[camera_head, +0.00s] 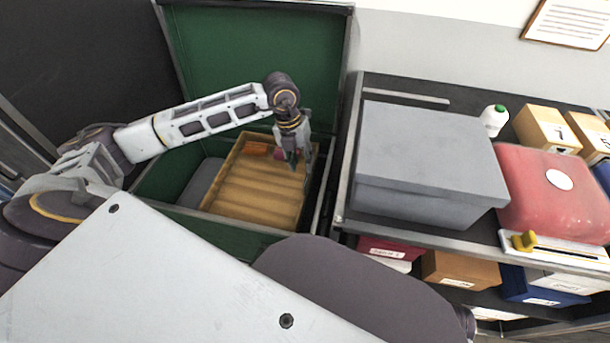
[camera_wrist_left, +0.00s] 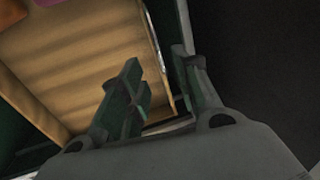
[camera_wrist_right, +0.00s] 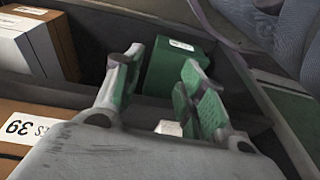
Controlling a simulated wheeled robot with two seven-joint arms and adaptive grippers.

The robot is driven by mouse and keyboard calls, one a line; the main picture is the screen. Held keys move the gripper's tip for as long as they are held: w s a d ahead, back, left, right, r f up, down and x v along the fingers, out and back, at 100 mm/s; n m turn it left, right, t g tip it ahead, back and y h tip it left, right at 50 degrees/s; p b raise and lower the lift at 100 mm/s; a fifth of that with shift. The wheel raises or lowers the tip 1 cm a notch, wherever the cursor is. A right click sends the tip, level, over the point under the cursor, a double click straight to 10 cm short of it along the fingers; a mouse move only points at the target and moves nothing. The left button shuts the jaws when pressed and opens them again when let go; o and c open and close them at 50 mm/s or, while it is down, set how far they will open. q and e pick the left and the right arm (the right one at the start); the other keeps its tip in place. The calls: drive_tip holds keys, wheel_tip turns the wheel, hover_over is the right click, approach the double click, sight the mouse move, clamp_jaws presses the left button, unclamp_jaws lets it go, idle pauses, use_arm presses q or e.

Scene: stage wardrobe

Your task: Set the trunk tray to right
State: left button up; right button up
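The trunk (camera_head: 215,239) is green inside, with its lid raised at the back. The trunk tray (camera_head: 255,196) is wooden with parallel ridges and lies within the trunk towards its right side; whether it sits level I cannot tell. It also fills the left of the left wrist view (camera_wrist_left: 75,60). My left gripper (camera_head: 295,165) is at the tray's right edge. Its fingers are apart in the left wrist view (camera_wrist_left: 160,88), with the tray's rim and the trunk's side behind the gap. My right gripper (camera_wrist_right: 160,82) is open and empty, and is hidden from the head view.
An orange item (camera_head: 256,148) lies at the tray's far end. A grey block (camera_head: 203,181) fills the trunk left of the tray. Right of the trunk, a shelf unit holds a large grey box (camera_head: 428,150) and a red case (camera_head: 548,190). A green box (camera_wrist_right: 178,68) is beyond my right gripper.

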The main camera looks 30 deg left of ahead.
sight(306, 178)
use_arm(q)
drive_tip(key=f, duration=0.2)
drive_tip(key=d+f+b, duration=0.1)
drive_tip(key=f, duration=0.1)
drive_tip(key=shift+w+f, duration=0.1)
drive_tip(key=shift+f, duration=0.15)
drive_tip(key=shift+d+f, duration=0.1)
drive_tip(key=shift+f, duration=0.7)
use_arm(e)
wheel_tip(306, 178, up, 2)
drive_tip(key=shift+a, duration=0.15)
use_arm(q)
clamp_jaws()
use_arm(e)
drive_tip(key=shift+f, duration=0.1)
